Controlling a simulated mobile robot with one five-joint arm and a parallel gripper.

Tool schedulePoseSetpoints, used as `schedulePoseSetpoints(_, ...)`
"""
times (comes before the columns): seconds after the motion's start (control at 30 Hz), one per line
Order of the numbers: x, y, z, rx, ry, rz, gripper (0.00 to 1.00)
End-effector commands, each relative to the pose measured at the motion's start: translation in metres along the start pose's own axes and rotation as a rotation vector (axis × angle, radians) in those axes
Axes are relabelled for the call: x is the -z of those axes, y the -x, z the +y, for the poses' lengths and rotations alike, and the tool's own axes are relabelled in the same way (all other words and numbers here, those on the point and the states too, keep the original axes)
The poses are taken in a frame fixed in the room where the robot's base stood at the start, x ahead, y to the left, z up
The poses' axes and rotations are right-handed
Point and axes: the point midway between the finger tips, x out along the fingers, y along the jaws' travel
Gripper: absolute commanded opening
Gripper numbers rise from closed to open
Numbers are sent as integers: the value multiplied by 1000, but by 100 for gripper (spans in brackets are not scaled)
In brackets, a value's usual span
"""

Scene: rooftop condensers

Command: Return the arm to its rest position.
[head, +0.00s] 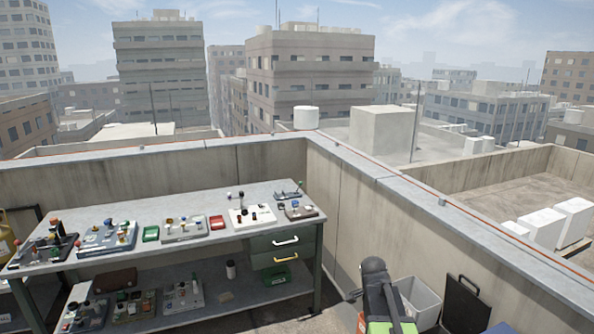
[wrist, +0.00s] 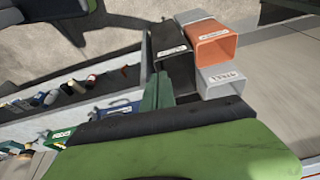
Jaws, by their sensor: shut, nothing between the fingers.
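Part of my arm (head: 376,285), dark with bright green panels, stands upright at the bottom of the head view, right of the workbench and in front of the parapet. It appears folded close to my body. A broad green surface with a black edge, a part of my own body, fills the bottom of the wrist view. No object shows held by my arm.
A workbench (head: 225,233) with several fixtures stands left, with drawers (head: 280,242) and a loaded lower shelf. A concrete parapet (head: 350,220) runs behind. A grey bin (head: 424,303) stands right of my arm. The wrist view shows an orange box (wrist: 216,48) among grey and black ones.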

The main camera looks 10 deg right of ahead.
Motion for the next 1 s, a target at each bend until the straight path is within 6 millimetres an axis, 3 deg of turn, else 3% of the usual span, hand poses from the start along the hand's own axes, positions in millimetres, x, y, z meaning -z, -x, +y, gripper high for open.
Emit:
schedulePoseSetpoints(0.03,-46,-9,-2,15,119,-26,0)
schedulePoseSetpoints(0.1,-100,-8,-3,35,305,-69,0)
schedulePoseSetpoints(0.2,-171,-4,9,69,615,-138,0)
schedulePoseSetpoints(0.27,-196,3,24,93,816,-185,0)
schedulePoseSetpoints(0.4,-212,13,44,148,1152,-257,0)
schedulePoseSetpoints(0.53,-215,14,44,175,1339,-270,0)
schedulePoseSetpoints(1.0,-214,13,44,180,1386,-265,0)
